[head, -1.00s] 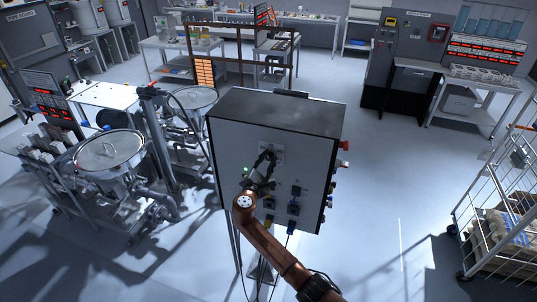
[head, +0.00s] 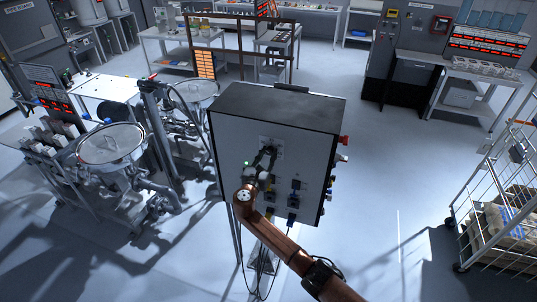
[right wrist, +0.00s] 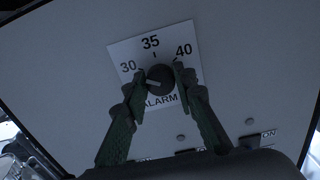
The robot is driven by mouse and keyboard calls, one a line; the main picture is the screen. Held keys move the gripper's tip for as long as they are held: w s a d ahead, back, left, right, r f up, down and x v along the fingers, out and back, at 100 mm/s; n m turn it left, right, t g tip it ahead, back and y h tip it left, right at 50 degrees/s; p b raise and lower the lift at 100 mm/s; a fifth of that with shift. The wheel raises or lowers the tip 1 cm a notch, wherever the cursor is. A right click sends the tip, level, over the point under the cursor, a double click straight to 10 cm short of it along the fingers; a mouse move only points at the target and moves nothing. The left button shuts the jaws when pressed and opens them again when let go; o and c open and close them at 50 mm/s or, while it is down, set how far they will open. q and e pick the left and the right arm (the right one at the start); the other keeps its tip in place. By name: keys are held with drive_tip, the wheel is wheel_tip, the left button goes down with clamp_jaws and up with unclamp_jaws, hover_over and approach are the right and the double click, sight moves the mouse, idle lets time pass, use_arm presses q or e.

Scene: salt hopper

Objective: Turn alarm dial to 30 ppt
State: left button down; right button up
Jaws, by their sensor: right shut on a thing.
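The alarm dial (right wrist: 160,80) is a dark round knob on a white plate (right wrist: 183,50) marked 30, 35, 40 and ALARM, on the face of a control cabinet (head: 228,140). A light mark shows at the knob's lower left side; I cannot tell exactly which number it points to. My right gripper (right wrist: 159,76) has its two green fingers closed on either side of the knob. In the head view the right gripper (head: 266,160) is at the cabinet's front face and hides most of the dial. My left gripper is out of view.
More switches (head: 294,198) sit on the cabinet face below and right of the dial. Round metal hoppers (head: 110,145) stand to the left. A wire cart (head: 500,195) stands at the right, with open floor between it and the cabinet.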

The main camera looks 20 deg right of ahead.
drive_tip(key=shift+f, duration=0.15)
idle(0.3)
drive_tip(key=o, duration=0.8)
drive_tip(key=shift+c, duration=0.2)
drive_tip(key=o, duration=0.4)
drive_tip(key=v, duration=1.2)
